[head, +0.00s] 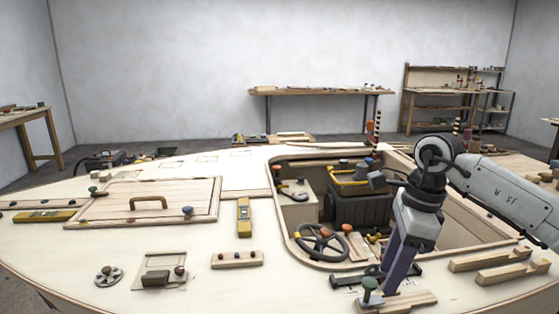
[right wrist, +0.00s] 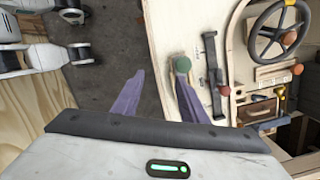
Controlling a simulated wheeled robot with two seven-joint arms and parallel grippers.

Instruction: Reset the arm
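My right arm comes in from the right in the head view. Its gripper (head: 389,284) points down over the front right of the hull deck (head: 190,250). In the right wrist view the two purple fingers (right wrist: 160,80) stand apart with nothing between them. A green-topped knob (head: 370,285) stands beside the fingers; in the right wrist view the knob (right wrist: 182,64) is by the tip of the right-hand finger. I cannot tell whether they touch. My left gripper is in neither view.
A cockpit opening holds a black toolbox (head: 360,205). A steering wheel (head: 321,243) is at its front edge. Wooden rails (head: 490,260) lie to the right. A hatch with a handle (head: 150,202) and a yellow level (head: 244,216) lie left. A shelf (head: 455,100) stands behind.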

